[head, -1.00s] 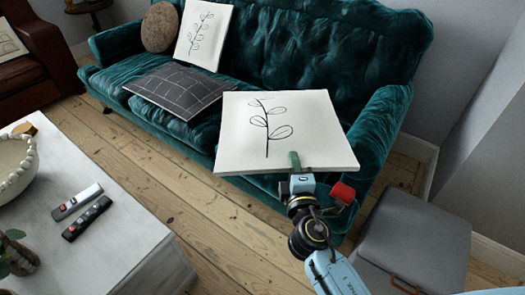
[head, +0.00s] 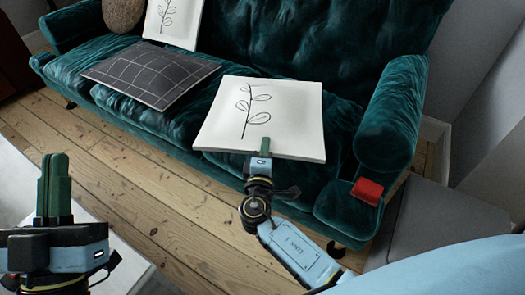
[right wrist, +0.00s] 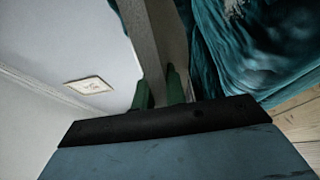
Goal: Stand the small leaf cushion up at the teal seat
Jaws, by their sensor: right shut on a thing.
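A white square leaf cushion (head: 290,110) with a black sprig drawing lies nearly flat, tilted, over the right part of the teal seat (head: 335,105). My right gripper (head: 264,146) is shut on its near edge. In the right wrist view the cushion's edge (right wrist: 160,40) runs between the green fingers. Whether its underside touches the seat is hidden. Another white leaf cushion (head: 185,30) leans on the sofa's back at the upper left. My left gripper (head: 54,185) is at the lower left, its green fingers together and empty, apart from the cushions.
A dark grid-patterned cushion (head: 150,75) lies on the left part of the seat, with a round brown cushion (head: 122,14) behind it. A red object (head: 367,190) is at the sofa's right arm. A grey box (head: 435,220) stands right. Floorboards (head: 140,165) are clear in front.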

